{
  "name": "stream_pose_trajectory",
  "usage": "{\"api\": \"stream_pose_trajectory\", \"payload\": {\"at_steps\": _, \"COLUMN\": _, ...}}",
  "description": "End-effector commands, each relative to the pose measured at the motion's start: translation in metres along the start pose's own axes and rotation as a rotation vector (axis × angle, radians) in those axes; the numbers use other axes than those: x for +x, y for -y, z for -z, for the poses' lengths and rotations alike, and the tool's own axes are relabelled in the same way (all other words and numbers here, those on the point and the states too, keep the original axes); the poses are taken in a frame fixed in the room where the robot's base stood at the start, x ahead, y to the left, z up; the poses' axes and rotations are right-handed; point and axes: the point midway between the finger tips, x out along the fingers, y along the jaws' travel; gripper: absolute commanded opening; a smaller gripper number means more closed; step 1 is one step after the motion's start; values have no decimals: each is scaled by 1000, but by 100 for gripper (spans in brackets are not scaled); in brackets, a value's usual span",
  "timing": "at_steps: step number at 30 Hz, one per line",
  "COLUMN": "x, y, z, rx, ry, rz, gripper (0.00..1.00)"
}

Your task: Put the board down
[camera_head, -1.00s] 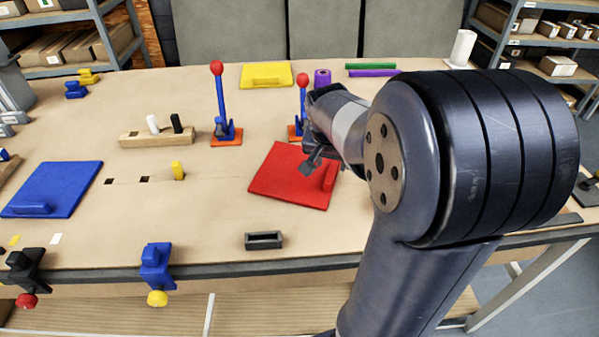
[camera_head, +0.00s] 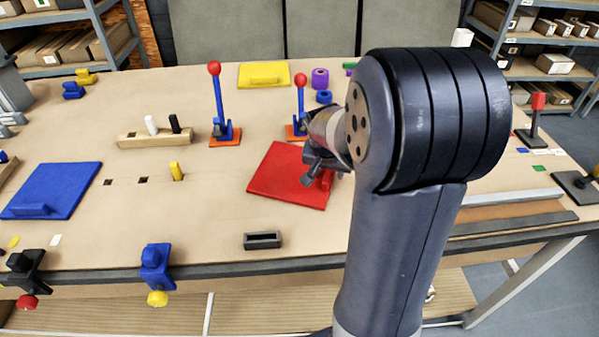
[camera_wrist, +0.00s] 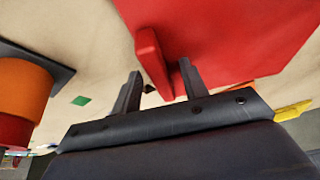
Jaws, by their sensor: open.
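The red board (camera_head: 283,173) lies flat on the bench, in the middle. Its raised handle is at its right side, partly hidden by my gripper (camera_head: 313,172). The board (camera_wrist: 235,35) also fills the upper right of the wrist view, with its handle (camera_wrist: 152,62) reaching toward the jaws. My gripper (camera_wrist: 160,88) is open; the handle's end appears between the two fingers, with gaps on both sides. Whether a finger touches it I cannot tell.
A blue lever clamp (camera_head: 219,110) and another behind my wrist (camera_head: 300,100) stand beyond the board. A blue board (camera_head: 55,185) lies left, a yellow board (camera_head: 264,74) at the back. A dark small holder (camera_head: 262,240) sits near the front edge.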

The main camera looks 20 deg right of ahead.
Motion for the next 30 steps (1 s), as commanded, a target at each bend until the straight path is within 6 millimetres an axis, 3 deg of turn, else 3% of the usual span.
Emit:
{"api": "stream_pose_trajectory", "payload": {"at_steps": 4, "x": 2, "y": 0, "z": -1, "rx": 0, "ry": 0, "rz": 0, "gripper": 41}}
{"api": "stream_pose_trajectory", "payload": {"at_steps": 19, "x": 1, "y": 0, "z": -1, "rx": 0, "ry": 0, "rz": 0, "gripper": 0}}
{"api": "stream_pose_trajectory", "payload": {"at_steps": 30, "x": 1, "y": 0, "z": 0, "rx": 0, "ry": -1, "rz": 1, "gripper": 0}}
